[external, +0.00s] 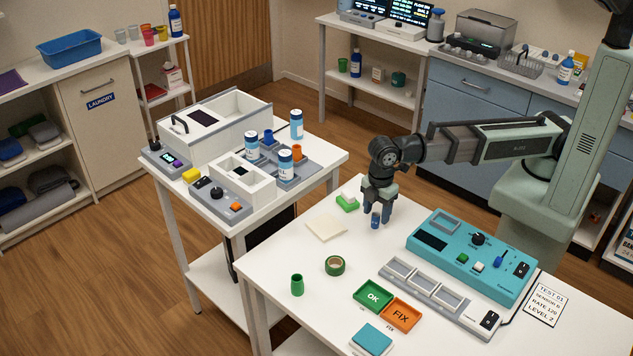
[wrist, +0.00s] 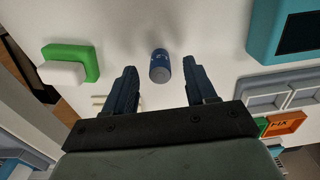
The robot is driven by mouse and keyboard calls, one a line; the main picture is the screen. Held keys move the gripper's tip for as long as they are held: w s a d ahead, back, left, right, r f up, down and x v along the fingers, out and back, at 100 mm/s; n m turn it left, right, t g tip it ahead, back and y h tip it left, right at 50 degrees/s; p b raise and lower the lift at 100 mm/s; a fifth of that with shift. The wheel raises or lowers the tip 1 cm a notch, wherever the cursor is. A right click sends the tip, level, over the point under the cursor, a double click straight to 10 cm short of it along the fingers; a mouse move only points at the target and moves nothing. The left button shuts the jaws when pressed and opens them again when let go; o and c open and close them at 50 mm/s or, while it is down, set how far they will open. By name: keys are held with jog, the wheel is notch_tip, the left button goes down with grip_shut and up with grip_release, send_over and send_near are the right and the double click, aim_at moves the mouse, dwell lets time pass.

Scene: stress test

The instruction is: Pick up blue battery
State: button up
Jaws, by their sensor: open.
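The blue battery (external: 375,221) is a small dark blue cylinder standing on the white table near its back edge. It also shows in the wrist view (wrist: 160,65), just beyond and between my fingertips. My gripper (external: 379,207) points down right at the battery in the external view. In the wrist view my two fingers (wrist: 156,75) are spread apart with a gap on either side of the battery. I cannot tell whether either finger touches it, but none appears closed on it.
A green block with a white piece (external: 347,201) and a beige cloth (external: 326,228) lie left of the battery. A teal device (external: 470,285) stands to the right. A grey three-slot tray (external: 405,270), green OK tray (external: 373,295) and orange FIX tray (external: 401,314) lie nearer the front.

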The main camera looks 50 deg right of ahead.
jog(key=shift+f, duration=0.8)
grip_shut()
